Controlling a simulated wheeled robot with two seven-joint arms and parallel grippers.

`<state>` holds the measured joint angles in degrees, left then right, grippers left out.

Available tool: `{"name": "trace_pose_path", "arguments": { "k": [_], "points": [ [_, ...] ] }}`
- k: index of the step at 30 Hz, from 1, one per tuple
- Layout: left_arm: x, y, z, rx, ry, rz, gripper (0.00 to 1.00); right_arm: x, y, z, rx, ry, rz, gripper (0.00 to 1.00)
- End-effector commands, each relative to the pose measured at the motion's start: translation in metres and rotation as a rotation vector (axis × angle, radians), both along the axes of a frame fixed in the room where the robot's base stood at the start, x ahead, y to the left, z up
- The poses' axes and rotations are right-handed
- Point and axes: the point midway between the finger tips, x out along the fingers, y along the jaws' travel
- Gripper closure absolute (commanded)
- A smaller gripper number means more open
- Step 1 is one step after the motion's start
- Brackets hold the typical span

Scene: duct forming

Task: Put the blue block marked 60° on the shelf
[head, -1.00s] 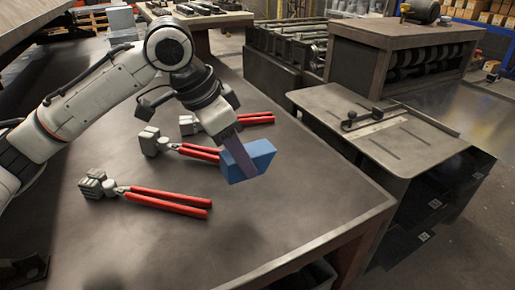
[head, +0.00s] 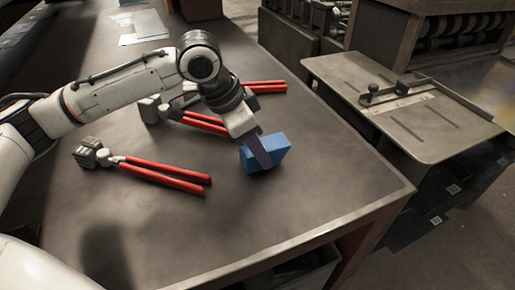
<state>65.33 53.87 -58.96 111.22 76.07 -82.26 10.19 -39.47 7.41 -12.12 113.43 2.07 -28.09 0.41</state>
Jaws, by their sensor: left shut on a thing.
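A blue block (head: 279,150) is in the head view, right of the middle, over the dark metal table. My left gripper (head: 262,158) is shut on the blue block from above, with a finger across its near face. Part of the block is hidden behind the finger, and no 60° mark can be read. I cannot tell whether the block touches the table. No shelf that I can identify clearly is in view. My right gripper is not in view.
The table's front is clear. A machine with a flat bed (head: 420,130) stands to the right, across a gap.

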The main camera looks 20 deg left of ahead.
Motion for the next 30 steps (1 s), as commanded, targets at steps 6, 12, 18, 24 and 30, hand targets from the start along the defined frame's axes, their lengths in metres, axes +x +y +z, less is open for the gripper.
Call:
{"name": "trace_pose_path", "arguments": {
  "k": [6, 12, 18, 24, 30],
  "points": [
    [0.000, 0.000, 0.001, -0.001, -0.003, 0.000, 0.93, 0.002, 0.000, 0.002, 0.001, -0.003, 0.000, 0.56],
    [0.000, 0.000, -0.002, 0.000, 0.000, 0.000, 0.44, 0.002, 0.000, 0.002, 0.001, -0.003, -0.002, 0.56],
    [0.000, 0.000, -0.002, 0.000, 0.000, 0.000, 0.42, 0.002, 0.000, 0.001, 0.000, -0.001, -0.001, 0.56],
    [0.000, 0.001, 0.004, 0.000, -0.001, 0.000, 0.42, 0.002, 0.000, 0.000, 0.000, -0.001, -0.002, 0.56],
    [-0.010, 0.010, 0.037, -0.001, -0.004, 0.001, 0.42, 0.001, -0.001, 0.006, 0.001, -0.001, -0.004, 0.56]
  ]
}}
